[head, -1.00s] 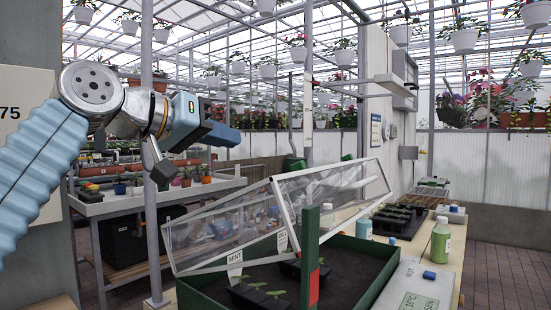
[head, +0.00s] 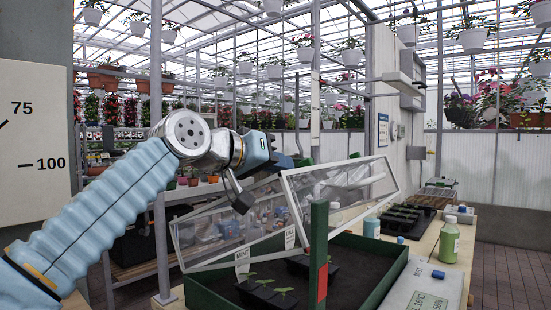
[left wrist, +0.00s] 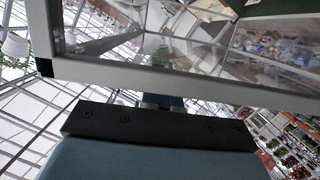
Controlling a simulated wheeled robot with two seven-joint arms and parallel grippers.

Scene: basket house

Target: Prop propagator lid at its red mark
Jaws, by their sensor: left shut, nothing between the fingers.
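The propagator lid (head: 283,206) is a clear panelled cover with a pale frame. It stands tilted up over the green propagator tray (head: 206,294). A green post (head: 318,228) with a red mark (head: 322,282) rises at the tray's front, partly in front of the lid. My left gripper (head: 290,161) is shut and empty at the lid's upper left edge. In the left wrist view the lid's frame (left wrist: 180,82) crosses close in front of the fingers (left wrist: 162,101); I cannot tell whether they touch it. My right gripper is out of view.
Seedlings in black cells (head: 268,294) with a MINT label (head: 242,256) sit in the tray. A green bottle (head: 449,242) and a grey thermometer box (head: 424,288) stand at its right. A metal pole (head: 157,150) stands behind my left arm.

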